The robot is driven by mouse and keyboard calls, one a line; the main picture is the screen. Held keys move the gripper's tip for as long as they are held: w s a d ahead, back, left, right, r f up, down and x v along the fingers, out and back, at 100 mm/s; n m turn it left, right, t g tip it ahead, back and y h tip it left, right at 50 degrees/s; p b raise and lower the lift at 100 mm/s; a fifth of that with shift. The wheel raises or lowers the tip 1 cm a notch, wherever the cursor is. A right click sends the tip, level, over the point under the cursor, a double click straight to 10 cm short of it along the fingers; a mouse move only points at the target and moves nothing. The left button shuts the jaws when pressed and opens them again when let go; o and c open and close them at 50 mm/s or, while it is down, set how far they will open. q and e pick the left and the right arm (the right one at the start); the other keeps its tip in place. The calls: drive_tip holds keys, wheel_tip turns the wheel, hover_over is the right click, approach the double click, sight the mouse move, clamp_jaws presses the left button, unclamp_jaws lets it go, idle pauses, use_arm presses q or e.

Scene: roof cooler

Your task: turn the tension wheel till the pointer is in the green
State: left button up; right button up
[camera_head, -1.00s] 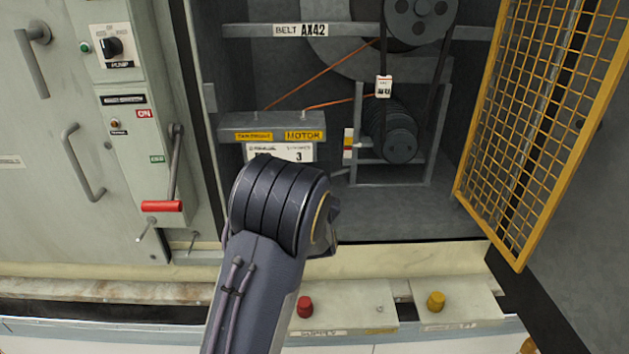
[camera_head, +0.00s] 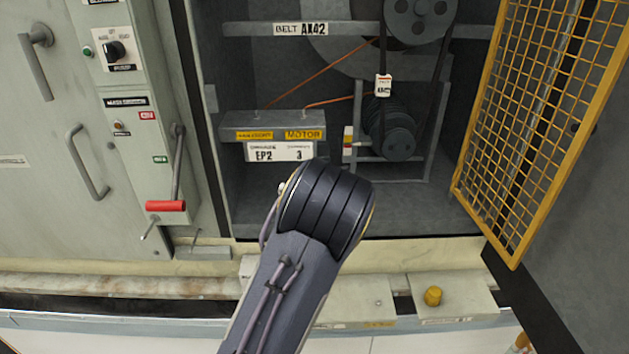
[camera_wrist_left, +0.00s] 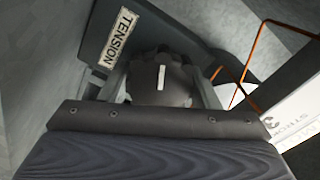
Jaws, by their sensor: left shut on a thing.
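The tension wheel (camera_wrist_left: 178,84) is a dark, ridged knob with a white mark, below a TENSION label (camera_wrist_left: 118,38) in the left wrist view. My left gripper (camera_wrist_left: 160,93) is shut on it, with a finger on each side. In the head view my left arm hides the wheel and gripper. A small coloured scale (camera_head: 348,141) stands left of the motor (camera_head: 392,135); red and yellow show, but I cannot make out a pointer or green. The right gripper is not in view.
The yellow mesh door (camera_head: 535,110) stands open at the right. A belt (camera_head: 440,60) runs between the upper pulley (camera_head: 418,15) and the motor. A red-handled lever (camera_head: 166,206) is at left. A yellow button (camera_head: 433,296) sits in front of the cabinet.

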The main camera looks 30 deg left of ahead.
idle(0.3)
use_arm(q)
drive_tip(key=o, duration=1)
drive_tip(key=b+v, duration=0.1)
drive_tip(key=v, duration=0.7)
drive_tip(key=shift+a, duration=0.1)
